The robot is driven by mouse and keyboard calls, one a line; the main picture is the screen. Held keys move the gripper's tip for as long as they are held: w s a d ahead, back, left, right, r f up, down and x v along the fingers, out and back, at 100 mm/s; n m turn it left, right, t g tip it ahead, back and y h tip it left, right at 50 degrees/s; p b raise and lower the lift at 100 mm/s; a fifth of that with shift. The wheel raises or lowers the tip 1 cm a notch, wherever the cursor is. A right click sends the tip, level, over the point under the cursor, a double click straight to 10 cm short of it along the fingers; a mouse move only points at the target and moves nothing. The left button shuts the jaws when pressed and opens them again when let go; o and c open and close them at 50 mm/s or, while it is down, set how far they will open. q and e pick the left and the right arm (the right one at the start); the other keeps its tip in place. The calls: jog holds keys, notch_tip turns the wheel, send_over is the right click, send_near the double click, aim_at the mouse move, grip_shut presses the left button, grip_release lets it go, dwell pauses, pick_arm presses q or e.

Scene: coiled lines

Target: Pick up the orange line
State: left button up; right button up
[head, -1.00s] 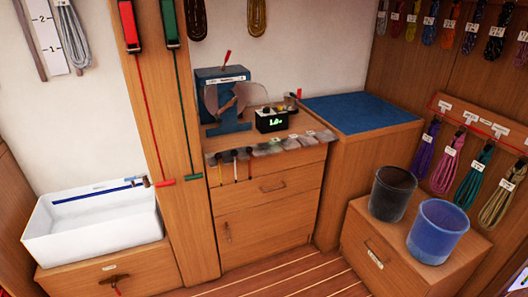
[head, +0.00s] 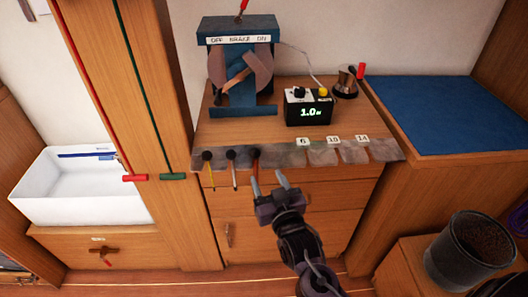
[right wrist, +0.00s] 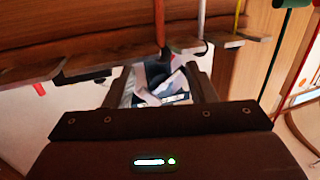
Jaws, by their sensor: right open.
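The orange line (head: 255,166) is a short cord hanging from a dark knob at the counter's front edge, right of a white line (head: 234,175) and a yellow line (head: 211,175). The orange line also shows in the right wrist view (right wrist: 160,22), at the top and roughly in line with the gap between the fingers. My right gripper (head: 268,182) is open, just below and right of the orange line's knob in the head view. Its fingers show in the right wrist view (right wrist: 160,72) with no line between them. My left gripper is not in view.
Numbered slots (head: 333,150) continue along the counter edge to the right. A blue winch-like machine (head: 240,105) and a black box reading 1.0 (head: 308,112) stand behind. Drawers (head: 310,200) lie below. A dark bucket (head: 465,255) stands right, a white basin (head: 60,205) left.

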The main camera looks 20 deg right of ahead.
aim_at(257, 154)
jog(key=w, duration=0.2)
jog(key=w+r, duration=0.1)
jog(key=w, duration=0.2)
jog(key=w+r+p, duration=0.1)
jog(key=w, duration=0.1)
jog(key=shift+w+a, duration=0.1)
jog(key=shift+w, duration=0.05)
jog(key=shift+w+f, duration=0.1)
jog(key=shift+w, duration=0.15)
jog(key=c, duration=0.8)
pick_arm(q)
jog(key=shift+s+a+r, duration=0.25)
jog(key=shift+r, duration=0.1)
pick_arm(e)
grip_shut()
